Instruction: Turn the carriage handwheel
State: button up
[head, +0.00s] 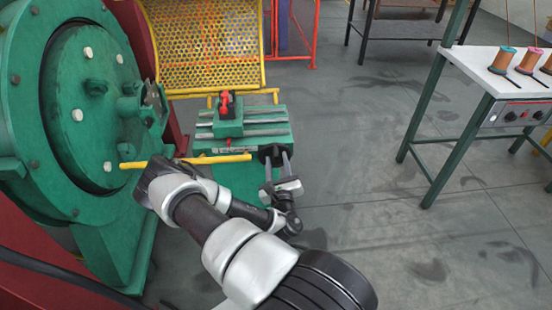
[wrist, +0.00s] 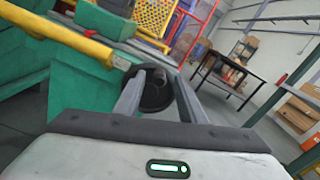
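The carriage handwheel (wrist: 156,93) is a dark round wheel at the end of the green carriage bed, in the middle of the wrist view. In the head view it shows as a small dark shape (head: 270,151) at the bed's right end, partly covered by my gripper. My gripper (head: 277,160) is open, its two grey fingers apart and pointing at the wheel. In the wrist view the fingers (wrist: 160,82) stand on either side of the wheel's middle and overlap its rim. I cannot tell whether they touch it.
The green carriage (head: 230,122) carries a red-handled part. A yellow bar (head: 215,158) runs close beside my arm. A yellow mesh guard (head: 205,40) stands behind, and the large green drum (head: 85,110) is at left. A white-topped table (head: 480,65) with spools stands right; the floor between is clear.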

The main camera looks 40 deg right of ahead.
jog(key=shift+x, duration=1.45)
jog(key=shift+c, duration=0.5)
grip_shut()
